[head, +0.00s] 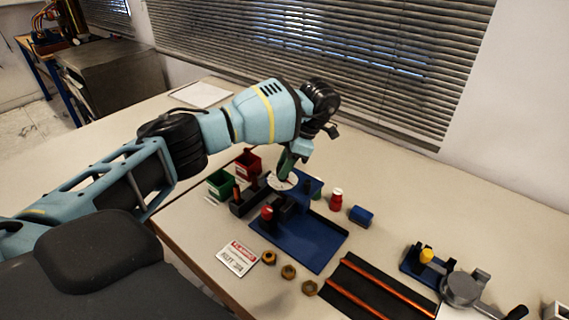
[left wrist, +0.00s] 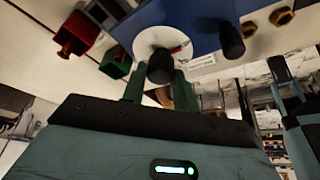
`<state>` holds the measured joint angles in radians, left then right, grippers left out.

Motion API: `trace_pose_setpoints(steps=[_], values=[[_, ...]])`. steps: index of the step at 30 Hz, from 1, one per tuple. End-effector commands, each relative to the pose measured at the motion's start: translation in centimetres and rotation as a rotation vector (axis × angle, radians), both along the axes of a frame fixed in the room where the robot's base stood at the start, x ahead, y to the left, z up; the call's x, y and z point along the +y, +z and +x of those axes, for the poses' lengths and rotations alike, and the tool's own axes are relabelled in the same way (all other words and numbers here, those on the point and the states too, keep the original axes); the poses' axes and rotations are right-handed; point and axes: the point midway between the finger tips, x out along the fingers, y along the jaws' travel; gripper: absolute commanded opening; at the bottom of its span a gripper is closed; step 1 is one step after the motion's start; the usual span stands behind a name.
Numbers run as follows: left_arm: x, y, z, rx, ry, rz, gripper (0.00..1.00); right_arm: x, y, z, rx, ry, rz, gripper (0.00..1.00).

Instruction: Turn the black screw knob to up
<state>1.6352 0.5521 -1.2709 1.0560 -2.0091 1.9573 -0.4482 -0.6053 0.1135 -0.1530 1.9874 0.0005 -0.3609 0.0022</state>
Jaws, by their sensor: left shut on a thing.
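The black screw knob (left wrist: 160,67) stands out from a round white dial (left wrist: 150,38) in the left wrist view. A red pointer mark (left wrist: 179,48) shows on the dial, toward the right of the knob in that view. My left gripper (left wrist: 160,85) has its green fingers on either side of the knob and is shut on it. In the head view my left gripper (head: 287,170) reaches down to the white dial (head: 283,181) on the blue rig (head: 312,242); the knob is hidden there behind the fingers.
A red-topped post (head: 267,212) rises nearby. A label card (head: 237,258), several brass nuts (head: 289,272) and a dark railed tray (head: 370,290) lie in front. A red bottle (head: 336,199) and blue block (head: 361,215) stand right.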

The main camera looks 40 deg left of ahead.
Motion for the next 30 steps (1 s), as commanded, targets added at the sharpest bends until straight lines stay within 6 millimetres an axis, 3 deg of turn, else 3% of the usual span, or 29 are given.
trace_pose_setpoints(steps=[17,18,22,30], values=[[0.01,-0.01,0.02,0.0,0.033,-0.001,0.06,0.02,0.27,0.33,-0.009,0.0,0.001,0.38],[0.01,-0.02,0.02,0.0,0.033,-0.001,0.33,0.02,0.27,0.32,-0.009,0.0,0.001,0.38],[0.01,-0.02,0.02,0.0,0.033,-0.001,0.5,0.03,0.26,0.31,-0.008,0.0,0.001,0.38],[0.01,0.0,0.03,-0.001,0.031,-0.001,0.51,0.04,0.23,0.26,-0.007,0.0,0.001,0.38]])
